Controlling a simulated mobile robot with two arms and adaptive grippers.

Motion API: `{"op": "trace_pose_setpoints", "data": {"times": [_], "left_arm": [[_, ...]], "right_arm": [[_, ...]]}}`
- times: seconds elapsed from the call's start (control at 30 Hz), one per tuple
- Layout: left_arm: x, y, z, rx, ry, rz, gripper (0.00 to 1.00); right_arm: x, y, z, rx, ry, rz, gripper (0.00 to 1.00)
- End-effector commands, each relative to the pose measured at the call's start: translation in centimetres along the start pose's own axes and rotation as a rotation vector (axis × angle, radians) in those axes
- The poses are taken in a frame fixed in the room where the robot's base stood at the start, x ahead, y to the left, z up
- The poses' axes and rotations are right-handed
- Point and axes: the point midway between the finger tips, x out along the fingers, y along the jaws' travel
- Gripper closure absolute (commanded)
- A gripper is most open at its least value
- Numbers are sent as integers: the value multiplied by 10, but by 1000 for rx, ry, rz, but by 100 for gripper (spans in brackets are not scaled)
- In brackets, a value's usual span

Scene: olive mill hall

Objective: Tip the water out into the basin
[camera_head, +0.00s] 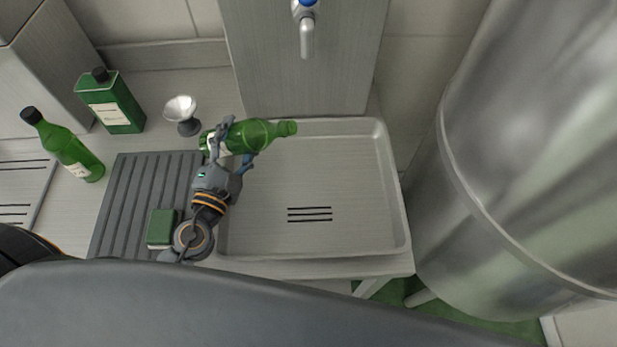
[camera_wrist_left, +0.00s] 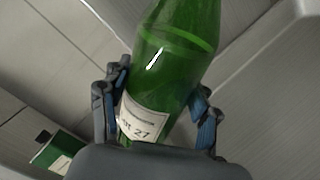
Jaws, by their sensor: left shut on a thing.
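A green bottle (camera_head: 256,134) is held by my left gripper (camera_head: 233,148) above the left back part of the basin (camera_head: 350,190). In the head view the bottle lies nearly level, with its uncapped neck pointing right over the basin. In the left wrist view the green bottle (camera_wrist_left: 174,60) shows its pale label, between the two fingers of my left gripper (camera_wrist_left: 160,112). No falling water can be made out. My right gripper is not in view.
A capped green bottle (camera_head: 65,148), a square green bottle (camera_head: 112,103) and a white-and-grey funnel-like piece (camera_head: 183,112) stand left. A green block (camera_head: 161,228) lies on the ribbed mat (camera_head: 125,195). A tap (camera_head: 306,35) overhangs the back; a metal tank (camera_head: 530,150) stands right.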

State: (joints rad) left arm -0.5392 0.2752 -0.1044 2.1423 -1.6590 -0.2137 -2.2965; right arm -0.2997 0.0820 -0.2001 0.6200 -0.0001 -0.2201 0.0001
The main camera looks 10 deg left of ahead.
Motion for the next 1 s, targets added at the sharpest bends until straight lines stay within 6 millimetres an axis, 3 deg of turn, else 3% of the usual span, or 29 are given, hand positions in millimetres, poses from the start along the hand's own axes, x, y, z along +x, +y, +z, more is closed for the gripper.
{"op": "trace_pose_setpoints", "data": {"times": [1.0], "left_arm": [[0, -3, -12, 137, -10, 4, 99]], "right_arm": [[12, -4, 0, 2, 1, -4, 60]]}}
